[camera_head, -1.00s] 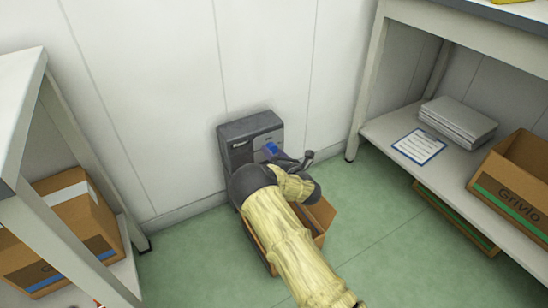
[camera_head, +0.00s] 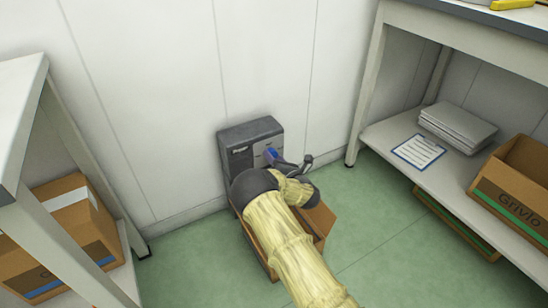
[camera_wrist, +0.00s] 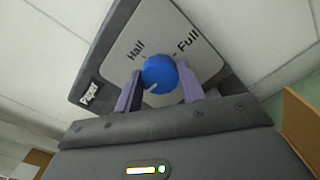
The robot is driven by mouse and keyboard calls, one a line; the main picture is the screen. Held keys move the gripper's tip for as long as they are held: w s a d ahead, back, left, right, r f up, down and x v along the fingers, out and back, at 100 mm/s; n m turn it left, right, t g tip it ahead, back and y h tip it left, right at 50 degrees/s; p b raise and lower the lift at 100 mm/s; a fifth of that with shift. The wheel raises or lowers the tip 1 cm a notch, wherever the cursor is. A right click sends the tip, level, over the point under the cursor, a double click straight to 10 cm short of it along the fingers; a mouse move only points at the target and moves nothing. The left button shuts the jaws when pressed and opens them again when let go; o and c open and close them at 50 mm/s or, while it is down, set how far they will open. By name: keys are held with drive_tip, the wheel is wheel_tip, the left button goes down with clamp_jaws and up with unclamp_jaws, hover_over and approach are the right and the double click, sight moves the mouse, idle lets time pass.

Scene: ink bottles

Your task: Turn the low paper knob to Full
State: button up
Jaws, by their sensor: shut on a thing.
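The blue paper knob (camera_wrist: 159,72) sits on the light face of a dark grey unit (camera_wrist: 98,72) marked "Paper". The words "Half" and "Full" are printed beyond the knob in the wrist view, Half to the left and Full to the right. My gripper (camera_wrist: 158,88) is shut on the knob, with one purple finger on each side. A small pale mark shows on the knob's near edge, pointing away from both words. In the head view the unit (camera_head: 238,143) stands low against the wall, and my gripper (camera_head: 272,155) partly hides the knob (camera_head: 271,152).
An open cardboard box (camera_head: 319,220) stands on the floor under my arm. Another shelf with a box (camera_head: 65,235) is at left.

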drive_tip(key=shift+s+f+m+p, duration=0.15)
drive_tip(key=shift+m+p, duration=3.45)
drive_tip(key=shift+m, duration=5.3)
drive_tip(key=shift+f+m+p, duration=0.1)
drive_tip(key=shift+m+p, duration=3.5)
drive_tip(key=shift+m, duration=5.3)
drive_tip(key=o, duration=1)
drive_tip(key=shift+r, duration=0.1)
